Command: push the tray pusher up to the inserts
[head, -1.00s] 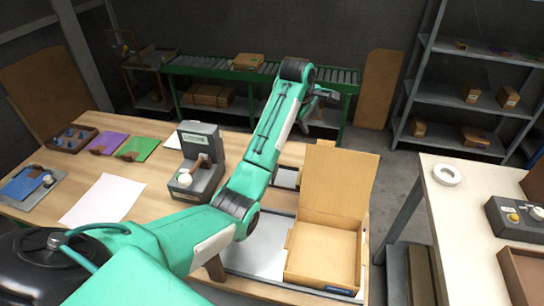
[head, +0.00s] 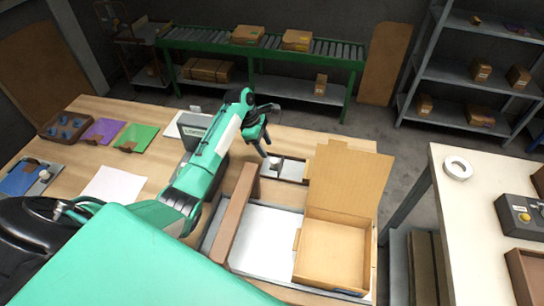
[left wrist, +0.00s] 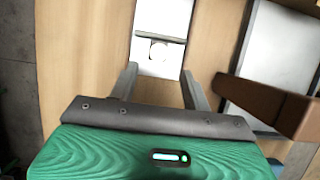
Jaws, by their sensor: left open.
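A small shallow tray (head: 291,172) lies on the wooden table behind the open carton. A pale cross piece with a small white knob (head: 274,161) sits at its left end and looks like the tray pusher. In the left wrist view the pale tray (left wrist: 162,14) lies ahead of my fingers, and the white knob (left wrist: 159,51) faces the gap between them. The inserts cannot be told apart clearly. My left gripper (head: 262,146) is open and empty, just left of the knob and apart from it. My right gripper is not in view.
A brown bar (head: 237,215) stands along the left of a white sheet (head: 268,238), beside the open carton (head: 333,252) with its raised flap. My left arm partly hides a grey machine (head: 195,126). Coloured sheets and a dark tray (head: 68,127) lie at the left.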

